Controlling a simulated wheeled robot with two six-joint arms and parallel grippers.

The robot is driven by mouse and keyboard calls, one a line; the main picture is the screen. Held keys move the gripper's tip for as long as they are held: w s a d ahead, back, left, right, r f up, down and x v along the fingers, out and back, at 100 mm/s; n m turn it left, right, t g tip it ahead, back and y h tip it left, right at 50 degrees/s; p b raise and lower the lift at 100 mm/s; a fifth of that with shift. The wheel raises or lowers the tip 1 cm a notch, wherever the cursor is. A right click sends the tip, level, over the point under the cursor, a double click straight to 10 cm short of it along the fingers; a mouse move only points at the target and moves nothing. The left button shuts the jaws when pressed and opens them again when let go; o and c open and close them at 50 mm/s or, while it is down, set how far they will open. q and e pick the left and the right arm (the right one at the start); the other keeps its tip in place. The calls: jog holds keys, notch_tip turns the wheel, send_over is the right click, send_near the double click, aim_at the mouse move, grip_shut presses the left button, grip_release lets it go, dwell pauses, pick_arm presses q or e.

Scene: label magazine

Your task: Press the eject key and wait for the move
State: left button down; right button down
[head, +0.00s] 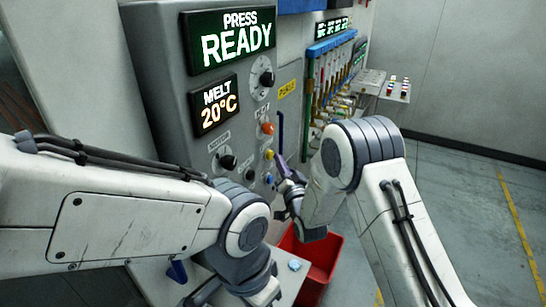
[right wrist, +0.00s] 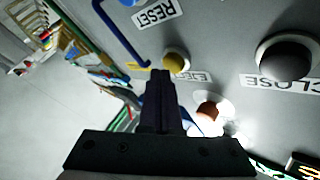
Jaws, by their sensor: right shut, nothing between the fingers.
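A grey machine panel (head: 160,75) stands in front of me, with displays reading PRESS READY (head: 232,38) and MELT 20°C (head: 214,105). The yellow eject key (head: 269,154) is low on its right edge. In the right wrist view the yellow key (right wrist: 177,61) shows beside an upside-down EJECT label (right wrist: 193,76). My right gripper (head: 281,164) is shut and empty. Its dark fingertips (right wrist: 163,74) lie just at the yellow key; I cannot tell whether they touch it. My left arm hangs low at the front, and its fingers are not seen.
An orange-red key (head: 267,128) is above the yellow one and a blue key (head: 269,179) below. Dark knobs (head: 228,161) are to the left. A blue bar handle (head: 280,130) is close to the keys. A red bin (head: 322,262) stands below, and hose racks (head: 328,80) behind.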

jog(key=shift+w+a+b, duration=0.15)
jog(key=shift+a+b, duration=0.15)
jog(key=shift+a, duration=0.1)
dwell(0.4)
dwell(0.4)
jog(key=shift+s+d+b, duration=0.3)
jog(key=shift+d, duration=0.5)
jog(key=d, duration=0.1)
jog(key=s+d+b, duration=0.1)
jog(key=d, duration=0.1)
jog(key=s+d, duration=0.1)
jog(key=shift+d, duration=0.3)
dwell(0.4)
